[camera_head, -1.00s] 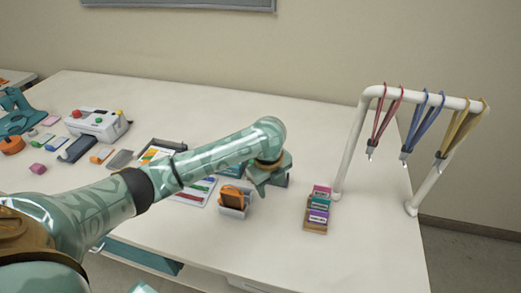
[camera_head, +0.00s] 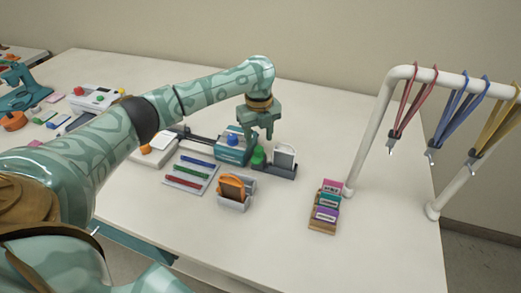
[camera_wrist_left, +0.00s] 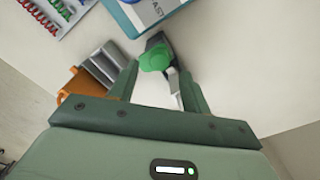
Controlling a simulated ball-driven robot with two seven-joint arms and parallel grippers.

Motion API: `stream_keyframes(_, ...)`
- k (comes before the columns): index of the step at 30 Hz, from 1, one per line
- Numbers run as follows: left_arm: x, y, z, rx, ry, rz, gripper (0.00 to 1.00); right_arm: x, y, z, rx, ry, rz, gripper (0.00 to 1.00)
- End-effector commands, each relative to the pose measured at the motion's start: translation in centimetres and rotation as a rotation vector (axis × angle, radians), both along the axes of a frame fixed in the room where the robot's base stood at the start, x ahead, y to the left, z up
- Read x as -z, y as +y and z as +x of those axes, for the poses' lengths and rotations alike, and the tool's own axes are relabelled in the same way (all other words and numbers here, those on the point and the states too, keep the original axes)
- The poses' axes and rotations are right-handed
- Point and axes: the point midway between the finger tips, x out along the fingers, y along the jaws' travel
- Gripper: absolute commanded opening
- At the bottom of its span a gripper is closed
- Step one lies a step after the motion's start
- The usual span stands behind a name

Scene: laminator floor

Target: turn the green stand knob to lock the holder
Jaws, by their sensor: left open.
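The green stand knob (camera_head: 258,157) sits at the left end of a small dark stand (camera_head: 283,171). A holder with a white card (camera_head: 284,156) stands upright beside the knob. My left gripper (camera_head: 262,137) is open, pointing down just above the knob. In the left wrist view the knob (camera_wrist_left: 157,57) shows between and beyond the two fingertips (camera_wrist_left: 158,72); I cannot tell whether they touch it. The stand and holder are partly hidden there behind the knob and right finger. My right gripper is not in view.
A blue box with a blue knob (camera_head: 232,148) stands close left of the stand. A grey tray with an orange item (camera_head: 231,190) is in front, beside a sheet with coloured strips (camera_head: 190,174). A block of coloured cards (camera_head: 325,207) and a lanyard rack (camera_head: 366,130) are right.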

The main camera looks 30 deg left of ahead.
Motion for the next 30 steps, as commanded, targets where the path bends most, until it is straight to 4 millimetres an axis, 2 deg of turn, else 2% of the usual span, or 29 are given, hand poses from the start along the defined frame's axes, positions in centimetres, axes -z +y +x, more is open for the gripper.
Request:
stream_keyframes(1, 1.5, 0.0, -0.1, 0.001, 0.004, 0.0, 0.47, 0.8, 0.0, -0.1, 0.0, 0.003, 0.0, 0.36)
stream_keyframes(6, 3.4, 0.0, 0.0, 0.0, 0.001, 0.001, 0.47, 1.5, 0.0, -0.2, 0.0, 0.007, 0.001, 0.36)
stream_keyframes(17, 3.8, 0.0, 0.0, 0.0, -0.001, 0.0, 0.47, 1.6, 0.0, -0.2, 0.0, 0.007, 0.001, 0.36)
stream_keyframes(20, 3.8, 0.0, 0.0, 0.0, -0.001, 0.0, 0.25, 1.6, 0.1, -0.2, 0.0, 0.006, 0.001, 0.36)
stream_keyframes(22, 3.8, 0.0, 0.0, 0.0, -0.001, 0.001, 0.06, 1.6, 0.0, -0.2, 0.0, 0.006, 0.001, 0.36)
stream_keyframes(23, 3.8, 0.0, 0.0, 0.0, -0.001, 0.001, 0.03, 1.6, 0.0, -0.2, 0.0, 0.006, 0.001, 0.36)
stream_keyframes(30, 3.7, 0.0, 0.0, -0.011, -0.001, 0.001, 0.03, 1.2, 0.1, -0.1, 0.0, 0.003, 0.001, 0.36)
